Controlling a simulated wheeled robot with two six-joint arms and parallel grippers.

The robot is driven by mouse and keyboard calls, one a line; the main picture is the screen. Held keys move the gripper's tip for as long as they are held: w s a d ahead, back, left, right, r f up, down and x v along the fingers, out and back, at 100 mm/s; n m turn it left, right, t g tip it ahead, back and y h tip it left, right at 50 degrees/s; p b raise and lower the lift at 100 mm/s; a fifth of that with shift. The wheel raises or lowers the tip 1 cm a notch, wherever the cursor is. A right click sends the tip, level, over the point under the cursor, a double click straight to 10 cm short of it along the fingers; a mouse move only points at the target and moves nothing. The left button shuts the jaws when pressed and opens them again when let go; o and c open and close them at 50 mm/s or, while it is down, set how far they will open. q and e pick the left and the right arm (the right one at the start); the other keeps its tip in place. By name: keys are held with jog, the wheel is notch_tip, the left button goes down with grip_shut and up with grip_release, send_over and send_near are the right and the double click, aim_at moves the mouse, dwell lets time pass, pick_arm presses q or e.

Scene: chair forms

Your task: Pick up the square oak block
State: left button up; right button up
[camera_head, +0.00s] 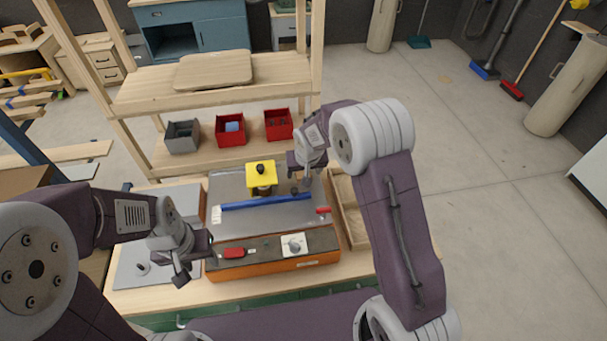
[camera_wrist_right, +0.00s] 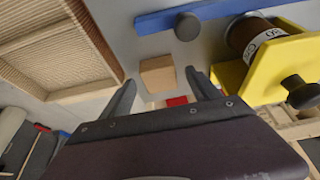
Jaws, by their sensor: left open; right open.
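The square oak block (camera_wrist_right: 158,74) is a small light-wood block on the grey surface in the right wrist view. It lies just ahead of and between the fingertips of my open right gripper (camera_wrist_right: 160,82), and I cannot tell whether they touch it. In the head view my right gripper (camera_head: 307,180) is low over the right side of the grey plate, and I cannot make out the block there. My left gripper (camera_head: 190,265) is open and empty near the left front of the bench.
A blue bar (camera_head: 266,202) and a yellow clamp-like piece (camera_head: 261,172) stand on the grey plate (camera_head: 230,185). A wooden tray (camera_head: 348,215) lies to the right. Red bins (camera_head: 230,130) sit on the shelf behind.

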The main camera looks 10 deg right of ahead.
jog(key=shift+w+f, duration=0.15)
jog(key=shift+f, duration=0.1)
jog(key=c, duration=1.4)
jog(key=shift+r, duration=0.1)
jog(key=shift+c, duration=0.2)
jog(key=r, duration=0.4)
jog(key=shift+s+d+r, duration=0.1)
jog(key=shift+s+r, duration=0.1)
jog(key=s+d+r, duration=0.2)
jog(key=s+r, duration=0.1)
jog(key=s, duration=0.2)
jog(key=s+d+r+b, duration=0.1)
jog(key=s+d+r, duration=0.2)
jog(key=s, duration=0.2)
jog(key=shift+s+r, duration=0.15)
jog(key=shift+r, duration=0.1)
